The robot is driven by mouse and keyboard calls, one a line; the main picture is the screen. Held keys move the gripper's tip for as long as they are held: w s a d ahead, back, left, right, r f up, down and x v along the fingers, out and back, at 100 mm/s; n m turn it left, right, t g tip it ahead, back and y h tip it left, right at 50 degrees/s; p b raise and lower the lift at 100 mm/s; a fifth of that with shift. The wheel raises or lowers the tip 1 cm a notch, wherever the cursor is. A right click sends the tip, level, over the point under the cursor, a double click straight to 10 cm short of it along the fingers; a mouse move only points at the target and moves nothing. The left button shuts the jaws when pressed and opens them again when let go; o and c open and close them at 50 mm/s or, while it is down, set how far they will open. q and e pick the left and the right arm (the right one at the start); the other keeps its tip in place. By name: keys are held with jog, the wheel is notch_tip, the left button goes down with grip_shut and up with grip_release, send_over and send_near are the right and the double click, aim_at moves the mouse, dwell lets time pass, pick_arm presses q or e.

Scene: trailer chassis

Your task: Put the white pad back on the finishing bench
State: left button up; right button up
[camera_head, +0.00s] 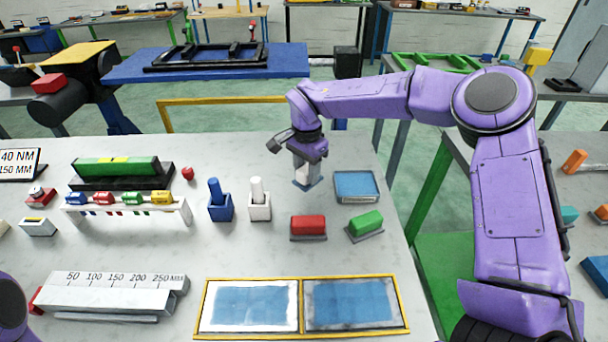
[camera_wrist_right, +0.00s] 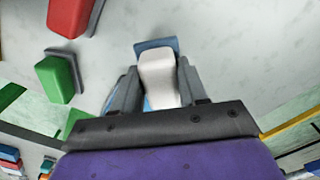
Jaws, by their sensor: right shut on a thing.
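The white pad, a white block (camera_wrist_right: 157,72) with a blue base (camera_wrist_right: 155,44), sits between the fingers of my right gripper (camera_wrist_right: 160,88) in the right wrist view. In the head view my right gripper (camera_head: 307,164) points down, shut on the white pad (camera_head: 307,182), whose upper part is mostly hidden by the fingers. The pad is at or just above the pale top of the finishing bench (camera_head: 240,253), left of a blue tray (camera_head: 357,187). I cannot tell whether its base touches the bench. My left gripper is not in view; only a purple piece of my left arm shows at lower left.
A red pad (camera_head: 308,226) and a green pad (camera_head: 366,223) stand in front of the gripper. Blue and white holders (camera_head: 220,206) are to the left. A yellow-framed double panel (camera_head: 301,307) lies at the front. Bare bench top surrounds the red pad.

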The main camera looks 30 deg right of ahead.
aim_at(305, 164)
jog(key=f, duration=0.1)
jog(key=w+f, duration=0.1)
jog(key=f, duration=0.1)
jog(key=f+p, duration=0.1)
jog(key=shift+w+d+f, duration=0.2)
jog(key=shift+w, duration=0.1)
jog(key=shift+w+f, duration=0.1)
jog(key=shift+f, duration=0.3)
jog(key=o, duration=1.1)
jog(key=shift+f, duration=0.1)
jog(key=shift+r, duration=0.25)
notch_tip(305, 164, up, 12)
jog(key=shift+f+b, duration=0.1)
jog(key=shift+b, duration=0.7)
